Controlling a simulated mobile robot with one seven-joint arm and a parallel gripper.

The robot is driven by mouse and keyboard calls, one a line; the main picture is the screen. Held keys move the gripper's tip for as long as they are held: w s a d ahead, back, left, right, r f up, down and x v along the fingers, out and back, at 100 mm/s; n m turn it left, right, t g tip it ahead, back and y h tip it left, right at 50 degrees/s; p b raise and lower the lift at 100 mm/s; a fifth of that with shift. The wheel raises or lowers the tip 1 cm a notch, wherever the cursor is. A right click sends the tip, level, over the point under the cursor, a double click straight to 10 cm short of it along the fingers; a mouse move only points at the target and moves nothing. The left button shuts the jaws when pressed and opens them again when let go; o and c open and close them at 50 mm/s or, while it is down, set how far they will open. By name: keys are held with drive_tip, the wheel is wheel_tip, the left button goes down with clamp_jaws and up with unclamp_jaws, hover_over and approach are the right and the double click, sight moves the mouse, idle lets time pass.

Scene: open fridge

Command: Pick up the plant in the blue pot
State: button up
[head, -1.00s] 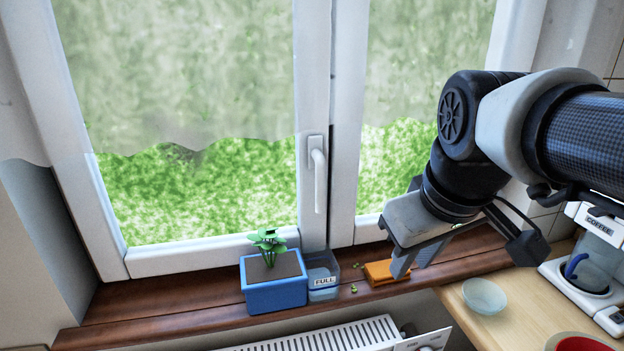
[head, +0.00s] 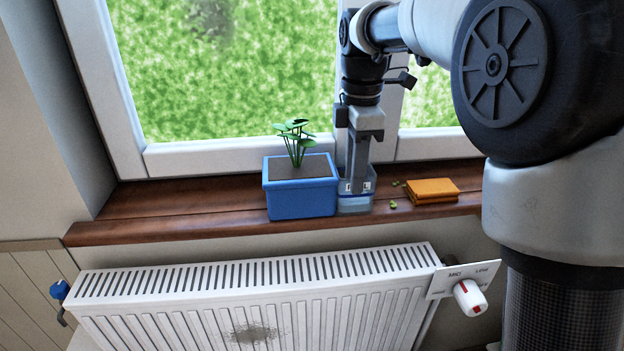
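The plant (head: 296,139) has green leaves on thin stems and grows from dark soil in a square blue pot (head: 302,199). The pot stands upright on the brown wooden windowsill (head: 150,215). My gripper (head: 355,186) points down just right of the pot, over the small blue clear container (head: 357,204). Its fingers overlap the container's top in the picture, and I cannot tell whether they touch it or how far apart they are. The plant is not held.
Orange sponges or blocks (head: 433,188) lie on the sill to the right, with small green bits (head: 393,204) beside them. The window (head: 215,70) rises behind. A white radiator (head: 260,295) with a dial (head: 469,297) is below. The sill left of the pot is clear.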

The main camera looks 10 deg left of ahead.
sight(352, 213)
wheel_tip(352, 213, down, 6)
drive_tip(key=shift+s+d+r+b, duration=0.1)
drive_tip(key=shift+d+b, duration=0.05)
drive_tip(key=shift+b, duration=0.95)
clamp_jaws()
idle(0.5)
drive_tip(key=shift+r, duration=0.1)
